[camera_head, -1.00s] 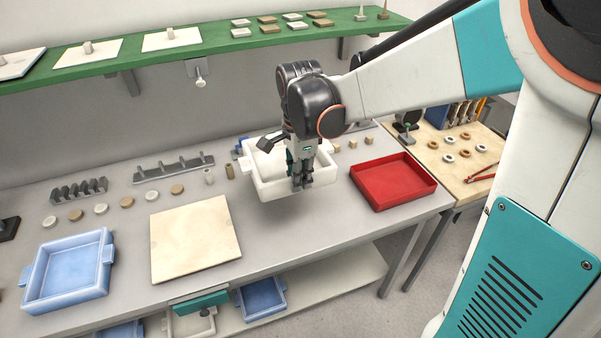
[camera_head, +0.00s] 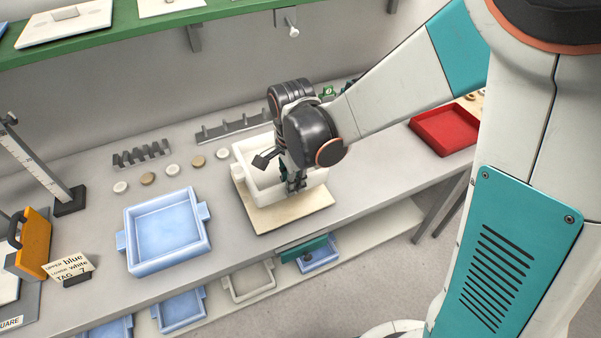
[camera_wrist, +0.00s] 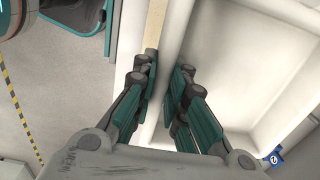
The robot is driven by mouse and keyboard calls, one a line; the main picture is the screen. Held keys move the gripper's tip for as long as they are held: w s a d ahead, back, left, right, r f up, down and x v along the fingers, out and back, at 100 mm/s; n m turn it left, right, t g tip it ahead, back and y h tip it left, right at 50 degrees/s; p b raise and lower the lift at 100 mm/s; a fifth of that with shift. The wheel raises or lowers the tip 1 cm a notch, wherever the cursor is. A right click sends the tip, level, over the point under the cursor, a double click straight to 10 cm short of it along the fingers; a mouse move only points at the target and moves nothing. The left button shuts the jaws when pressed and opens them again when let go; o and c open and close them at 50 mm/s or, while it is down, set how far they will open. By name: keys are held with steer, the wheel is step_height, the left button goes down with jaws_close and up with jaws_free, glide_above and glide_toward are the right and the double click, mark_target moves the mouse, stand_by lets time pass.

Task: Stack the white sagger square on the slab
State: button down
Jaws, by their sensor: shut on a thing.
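The white sagger square (camera_head: 243,176) is a white open tray over the pale cream slab (camera_head: 300,213). Its back is partly hidden by my arm. My gripper (camera_head: 297,186) is shut on the sagger's near wall. In the wrist view, the fingers of my gripper (camera_wrist: 160,78) are on either side of that wall, with the inside of the sagger (camera_wrist: 235,60) to the right. A strip of the slab (camera_wrist: 154,25) shows beside the wall. The slab lies flat near the bench's front edge and sticks out in front of the sagger. I cannot tell whether the sagger touches it.
A blue tray (camera_head: 166,232) stands on the bench to the left of the slab. A sign card (camera_head: 68,267) reads upper blue, lower white. A red tray (camera_head: 447,128) lies at the right. Small discs and a grey rack (camera_head: 234,128) stand behind. A green shelf (camera_head: 100,36) runs above.

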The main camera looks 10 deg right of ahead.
steer(key=shift+f+b, duration=1.45)
steer(key=shift+f, duration=0.65)
steer(key=shift+f+b, duration=1.25)
steer(key=shift+f, duration=0.15)
steer(key=shift+f+b, duration=0.4)
steer(key=c, duration=1.5)
jaws_free()
steer(key=shift+c, duration=0.2)
steer(key=shift+r, duration=0.15)
